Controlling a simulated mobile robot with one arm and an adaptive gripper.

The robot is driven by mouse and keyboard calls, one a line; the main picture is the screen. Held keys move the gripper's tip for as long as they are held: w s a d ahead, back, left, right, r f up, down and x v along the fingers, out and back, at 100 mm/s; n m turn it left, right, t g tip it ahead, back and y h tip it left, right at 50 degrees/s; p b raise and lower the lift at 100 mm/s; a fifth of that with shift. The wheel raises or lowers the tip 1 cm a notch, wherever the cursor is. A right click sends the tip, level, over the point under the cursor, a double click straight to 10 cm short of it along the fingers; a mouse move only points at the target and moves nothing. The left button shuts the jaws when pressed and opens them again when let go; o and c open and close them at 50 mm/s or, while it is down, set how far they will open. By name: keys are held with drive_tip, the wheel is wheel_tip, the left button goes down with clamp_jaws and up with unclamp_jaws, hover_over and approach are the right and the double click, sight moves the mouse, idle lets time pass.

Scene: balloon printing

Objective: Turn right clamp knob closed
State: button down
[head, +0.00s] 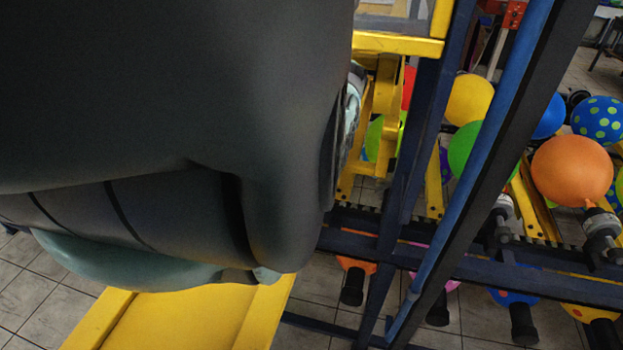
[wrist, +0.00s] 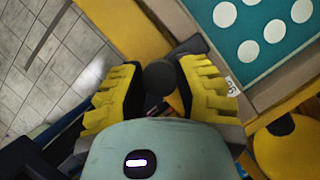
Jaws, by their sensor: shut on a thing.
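A dark round clamp knob (wrist: 160,79) shows in the middle of the wrist view. My gripper (wrist: 159,72) has its two yellow ribbed fingers on either side of the knob and is shut on it. A dark bar extends from behind the knob toward the upper right, beside the frame. The rest of the clamp is hidden behind the gripper. In the head view my arm covers the left half, and the knob and gripper cannot be seen there.
A teal panel with white dots (wrist: 226,44) lies close to the right finger. A blue post (head: 470,165) and a yellow machine frame (head: 398,44) stand right of my arm. Balloons, including an orange one (head: 571,170), sit on a dark rail. Tiled floor is below.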

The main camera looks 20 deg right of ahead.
drive_tip(key=shift+a, duration=0.1)
drive_tip(key=c, duration=0.6)
unclamp_jaws()
